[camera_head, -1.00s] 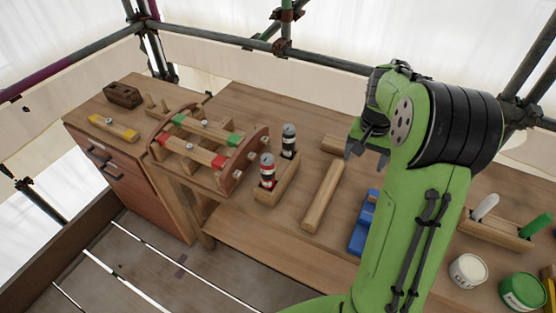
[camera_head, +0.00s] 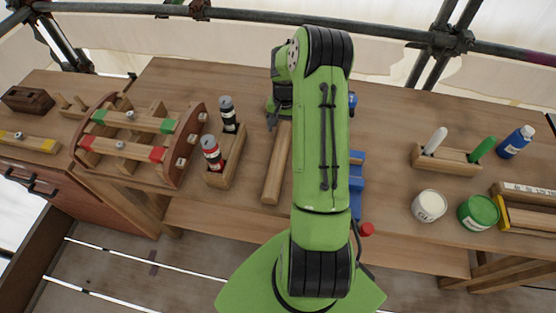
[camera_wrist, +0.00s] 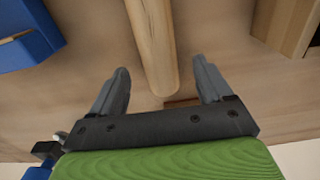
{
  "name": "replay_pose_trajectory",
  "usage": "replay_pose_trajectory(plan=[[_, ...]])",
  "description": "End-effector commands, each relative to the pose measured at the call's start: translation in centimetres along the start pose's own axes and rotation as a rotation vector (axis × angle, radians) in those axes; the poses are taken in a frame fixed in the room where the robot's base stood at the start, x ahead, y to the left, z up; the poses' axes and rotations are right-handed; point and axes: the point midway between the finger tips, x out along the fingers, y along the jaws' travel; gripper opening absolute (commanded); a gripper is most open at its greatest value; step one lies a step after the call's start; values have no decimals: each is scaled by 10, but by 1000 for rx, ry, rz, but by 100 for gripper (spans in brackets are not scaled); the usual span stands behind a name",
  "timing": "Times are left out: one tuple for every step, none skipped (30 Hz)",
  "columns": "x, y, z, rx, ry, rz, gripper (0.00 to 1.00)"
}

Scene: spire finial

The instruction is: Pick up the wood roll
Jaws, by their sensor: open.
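The wood roll (camera_head: 277,165) is a long, pale wooden rod lying on the workbench, pointing away from me. My gripper (camera_head: 273,118) is at its far end in the head view, partly hidden by my arm. In the wrist view, my gripper (camera_wrist: 161,68) is open and empty, with its two grey fingers apart.
A wooden holder (camera_head: 226,160) with two bottles stands left of the roll. A blue object (camera_head: 356,175) lies to the right, partly behind my arm. A curved wooden rack (camera_head: 135,145) is further left. Cans, including a white one (camera_head: 429,205), stand at right.

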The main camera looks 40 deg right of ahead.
Motion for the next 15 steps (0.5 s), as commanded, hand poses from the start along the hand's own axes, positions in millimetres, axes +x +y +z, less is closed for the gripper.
replay_pose_trajectory(plan=[[12, 0, 0, 1, -5, 0, 79], [19, 1, 0, 1, -6, 0, 79], [26, 1, -1, 0, -5, 0, 79], [31, 1, -1, 0, -4, 0, 79], [35, 1, -1, 0, -4, 0, 79], [39, 1, -1, 0, -2, 0, 79], [40, 1, -2, 0, -1, 0, 79], [42, 1, -2, 0, -1, 0, 79], [42, 1, -2, 0, -1, 0, 79], [42, 1, -2, 0, 0, 0, 79], [41, 1, -2, 0, 0, 0, 79], [41, 1, -2, 0, 0, 0, 79], [41, 1, -2, 0, 0, 0, 79], [41, 1, -2, 0, 0, 0, 76], [41, 1, -2, 0, 0, 0, 70]])
